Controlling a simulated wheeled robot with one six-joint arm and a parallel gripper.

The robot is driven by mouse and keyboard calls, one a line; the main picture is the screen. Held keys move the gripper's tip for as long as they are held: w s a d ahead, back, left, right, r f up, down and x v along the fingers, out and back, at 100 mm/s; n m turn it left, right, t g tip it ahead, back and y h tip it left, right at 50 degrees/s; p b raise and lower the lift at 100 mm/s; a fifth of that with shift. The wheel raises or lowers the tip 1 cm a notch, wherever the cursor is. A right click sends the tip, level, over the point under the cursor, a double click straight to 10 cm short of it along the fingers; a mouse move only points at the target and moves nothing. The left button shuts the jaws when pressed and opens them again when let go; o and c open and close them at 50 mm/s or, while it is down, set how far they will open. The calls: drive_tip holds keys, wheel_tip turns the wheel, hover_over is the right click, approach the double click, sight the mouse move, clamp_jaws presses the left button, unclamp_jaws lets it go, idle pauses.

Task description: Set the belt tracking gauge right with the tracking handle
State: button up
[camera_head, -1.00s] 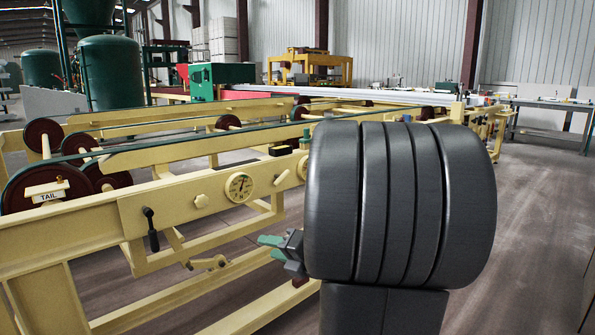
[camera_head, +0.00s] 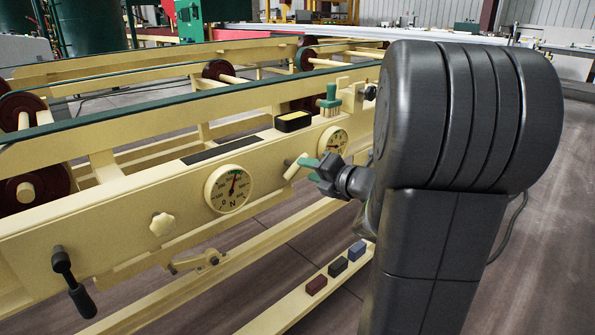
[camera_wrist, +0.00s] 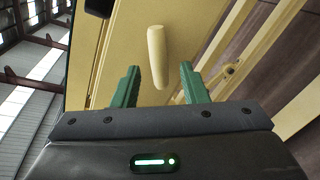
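A cream lever handle (camera_head: 296,166) sticks out from the beam's front face, between two round dial gauges. I take it for the tracking handle, though no label is readable. One gauge (camera_head: 333,141) is to its right, partly behind my arm. The other gauge (camera_head: 228,188), marked N, is to its left with its needle pointing near the top. My gripper (camera_head: 313,163) is at the handle's right side. In the wrist view, the handle (camera_wrist: 157,55) stands ahead of and between the spread green fingers of my gripper (camera_wrist: 160,84); no finger contact is visible.
A cream star knob (camera_head: 162,224) and a black crank (camera_head: 72,282) are on the beam at left. Several small blocks (camera_head: 337,266) lie on the lower rail. Open floor is at right.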

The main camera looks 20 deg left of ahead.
sight(299, 167)
drive_tip(key=b+x, duration=0.1)
drive_tip(key=x, duration=0.4)
drive_tip(key=shift+a+f, duration=0.1)
drive_tip(key=shift+a, duration=0.25)
clamp_jaws()
